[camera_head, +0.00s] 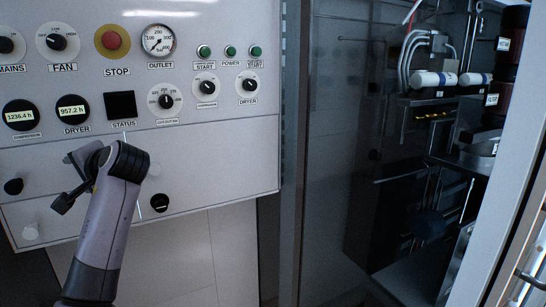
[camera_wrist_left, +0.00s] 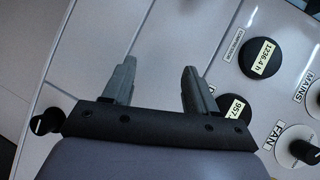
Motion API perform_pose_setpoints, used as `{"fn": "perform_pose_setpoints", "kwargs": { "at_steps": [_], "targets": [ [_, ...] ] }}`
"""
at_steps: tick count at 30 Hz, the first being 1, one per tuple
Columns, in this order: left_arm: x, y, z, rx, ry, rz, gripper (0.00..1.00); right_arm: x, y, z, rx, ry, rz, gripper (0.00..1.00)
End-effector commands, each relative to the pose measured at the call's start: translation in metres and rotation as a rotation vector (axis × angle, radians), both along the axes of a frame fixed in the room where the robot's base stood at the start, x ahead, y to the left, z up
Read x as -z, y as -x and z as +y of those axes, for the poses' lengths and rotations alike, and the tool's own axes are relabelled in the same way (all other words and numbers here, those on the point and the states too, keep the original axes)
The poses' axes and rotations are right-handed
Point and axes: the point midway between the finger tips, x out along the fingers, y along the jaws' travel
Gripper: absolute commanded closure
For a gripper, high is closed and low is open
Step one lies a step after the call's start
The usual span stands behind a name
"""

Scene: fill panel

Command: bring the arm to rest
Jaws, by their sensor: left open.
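My left arm comes up from the bottom left in the head view, with its gripper (camera_head: 72,180) in front of the lower part of the white control panel (camera_head: 225,165). In the left wrist view the two fingers of the gripper (camera_wrist_left: 157,80) stand apart with nothing between them. The panel surface lies beyond them; I cannot tell the exact gap. My right gripper is in neither view.
The panel carries a red stop button (camera_head: 112,40), an outlet gauge (camera_head: 158,40), several knobs and a dark status display (camera_head: 121,105). Black knobs (camera_head: 160,202) stick out near my arm. A dark glazed cabinet (camera_head: 370,150) stands to the right.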

Motion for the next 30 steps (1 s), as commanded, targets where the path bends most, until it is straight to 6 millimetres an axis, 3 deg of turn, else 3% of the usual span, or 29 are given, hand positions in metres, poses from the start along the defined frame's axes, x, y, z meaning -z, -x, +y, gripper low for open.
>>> {"fn": "perform_pose_setpoints", "kwargs": {
  "at_steps": [1,6,15,21,30],
  "targets": [
    [0.028,0.005,-0.003,0.015,0.035,0.006,0.42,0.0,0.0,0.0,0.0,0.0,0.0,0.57],
    [0.107,0.027,-0.016,0.063,0.169,0.012,0.42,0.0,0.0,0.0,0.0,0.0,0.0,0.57],
    [0.224,0.095,-0.048,0.12,0.424,0.042,0.42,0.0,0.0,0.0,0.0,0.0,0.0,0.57],
    [0.283,0.157,-0.075,0.133,0.606,0.081,0.42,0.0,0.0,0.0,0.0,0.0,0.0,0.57],
    [0.337,0.265,-0.119,0.113,0.889,0.163,0.42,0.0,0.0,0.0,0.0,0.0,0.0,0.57]
  ]
}}
